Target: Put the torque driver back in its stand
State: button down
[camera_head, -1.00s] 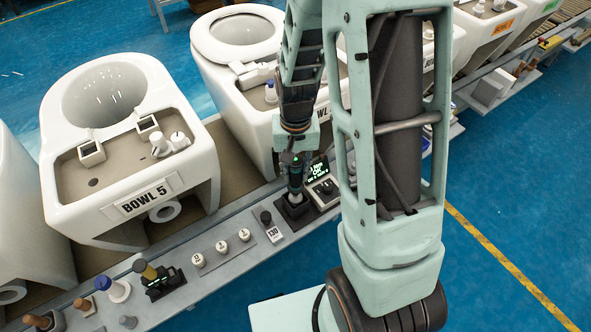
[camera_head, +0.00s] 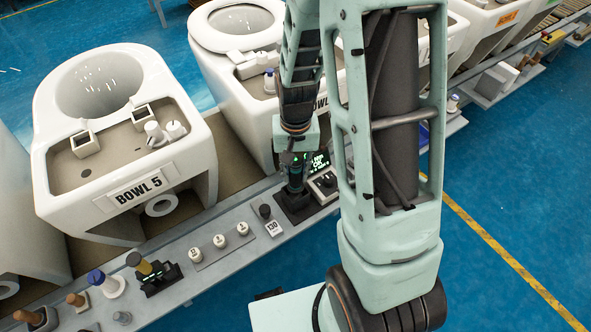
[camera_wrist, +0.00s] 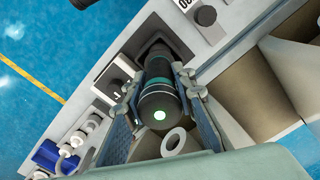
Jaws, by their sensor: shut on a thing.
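The torque driver (camera_head: 294,176) is a dark upright tool with a teal band and a green light. It stands with its lower end at the black stand (camera_head: 293,204) on the grey ledge. My gripper (camera_head: 297,158) is above the stand, shut on the driver's upper part. In the wrist view the driver (camera_wrist: 158,98) lies between the two fingers of my gripper (camera_wrist: 160,110), and the dark square stand (camera_wrist: 155,52) shows beyond it. The driver's lower end is over or in the stand opening; how deep it sits I cannot tell.
A yellow-and-black tool (camera_head: 147,270) and white-capped pieces (camera_head: 220,241) stand further left. Bowl 5 (camera_head: 130,150) is behind.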

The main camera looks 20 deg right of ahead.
jog(key=shift+f, duration=0.1)
jog(key=c, duration=1.5)
grip_release()
notch_tip(320, 180, up, 12)
